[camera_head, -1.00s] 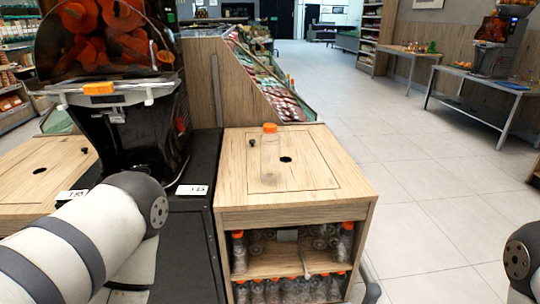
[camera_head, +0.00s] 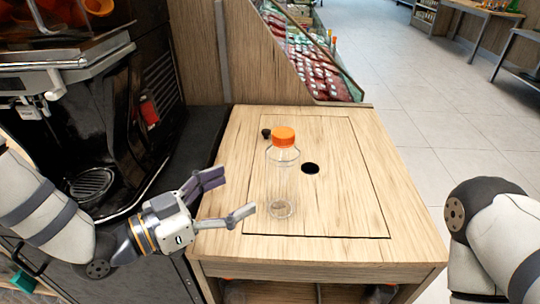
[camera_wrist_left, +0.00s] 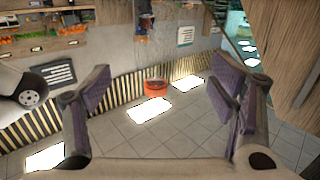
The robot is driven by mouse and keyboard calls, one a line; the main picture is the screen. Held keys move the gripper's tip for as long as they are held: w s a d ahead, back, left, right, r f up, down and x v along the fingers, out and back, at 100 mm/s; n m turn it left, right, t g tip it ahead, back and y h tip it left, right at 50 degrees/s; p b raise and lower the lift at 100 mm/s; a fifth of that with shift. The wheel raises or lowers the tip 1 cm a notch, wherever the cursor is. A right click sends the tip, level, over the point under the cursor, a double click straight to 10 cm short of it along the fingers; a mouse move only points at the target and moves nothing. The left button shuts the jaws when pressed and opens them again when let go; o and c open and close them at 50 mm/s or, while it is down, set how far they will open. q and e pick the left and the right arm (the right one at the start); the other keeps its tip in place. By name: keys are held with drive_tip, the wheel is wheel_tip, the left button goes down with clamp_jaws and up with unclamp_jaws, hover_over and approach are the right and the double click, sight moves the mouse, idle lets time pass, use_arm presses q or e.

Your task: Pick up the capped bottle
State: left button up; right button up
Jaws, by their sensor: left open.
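A clear, empty-looking bottle with an orange cap (camera_head: 283,160) stands upright on the wooden counter top (camera_head: 350,210), left of a round black hole. My left gripper (camera_head: 237,193) is open and empty at the counter's left edge. It lies to the left of the bottle and its fingers point toward the bottle, with a gap between. In the left wrist view an orange cap (camera_wrist_left: 156,87) shows between the two spread fingers; the clear body is hard to make out. My right arm shows at the right edge, but its gripper is out of view.
The juicer (camera_head: 90,110) stands left of the counter, behind my left arm. A produce display (camera_head: 310,65) rises behind the counter. The counter's right side is clear.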

sight(282, 166)
use_arm(q)
drive_tip(key=shift+h, duration=0.3)
drive_tip(key=x, duration=1.2)
drive_tip(key=shift+s+d+r, duration=0.15)
drive_tip(key=shift+s+r, duration=0.05)
drive_tip(key=c, duration=1.2)
